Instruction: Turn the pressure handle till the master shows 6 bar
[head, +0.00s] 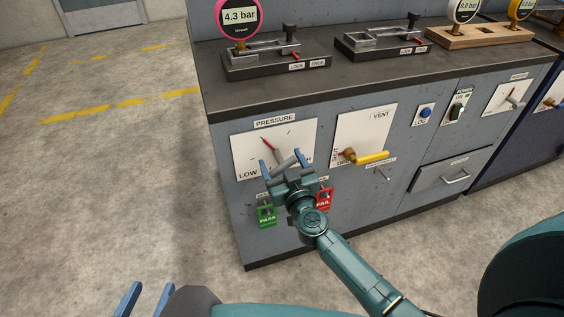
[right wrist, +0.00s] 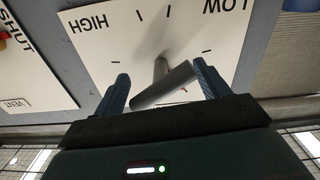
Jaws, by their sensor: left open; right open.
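The pressure panel (head: 246,164) is a white plate marked LOW and HIGH on the cabinet front. Its grey handle (head: 284,163) has a red pointer (head: 268,142) tilted to the upper left. My right gripper (head: 281,162) is open at the handle. In the right wrist view the panel is upside down, and the grey handle bar (right wrist: 163,87) lies slanted between the open fingers (right wrist: 160,72); I cannot tell whether they touch it. The master gauge (head: 239,15), with a pink rim, reads 4.3 bar. My left gripper (head: 147,299) is open and empty at the bottom left.
Right of the panel is a yellow vent handle (head: 370,157). A green PASS tag (head: 267,216) and a red FAIL tag (head: 324,199) hang below. Further right are a blue button (head: 426,113) and a power switch (head: 457,110). The floor at left is clear.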

